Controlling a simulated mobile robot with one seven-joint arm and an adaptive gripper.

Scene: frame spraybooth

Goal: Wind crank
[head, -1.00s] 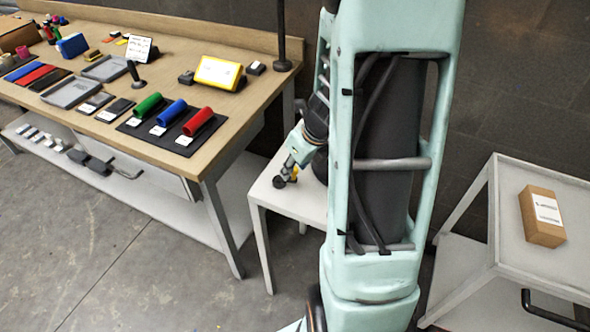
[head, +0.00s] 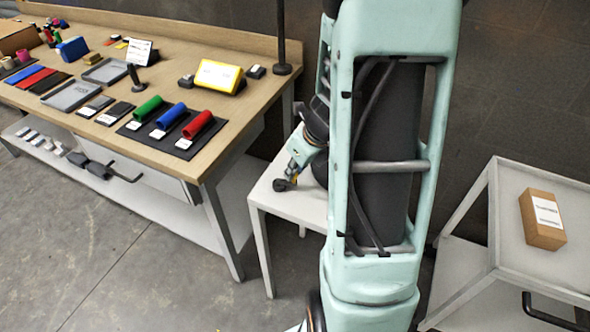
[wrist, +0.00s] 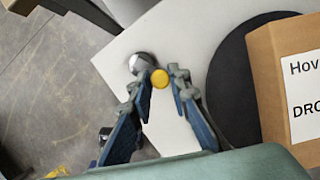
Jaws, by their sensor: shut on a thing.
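The crank shows in the wrist view as a round yellow knob (wrist: 160,78) beside a rounded silver-grey piece (wrist: 142,63), at the edge of a white table (wrist: 180,45). My gripper (wrist: 161,82) has its two fingers on either side of the yellow knob and is shut on it. In the head view my gripper (head: 292,180) is low over the small white table (head: 290,205), beside a dark round crank part (head: 281,185). My arm hides much of that table, and the fingers are too small there to tell their contact.
A dark round disc (wrist: 228,85) with a labelled cardboard box (wrist: 268,75) lies right of the fingers in the wrist view. A workbench (head: 215,145) with coloured rolls stands left. A grey cart (head: 500,215) with another cardboard box (head: 542,219) stands right.

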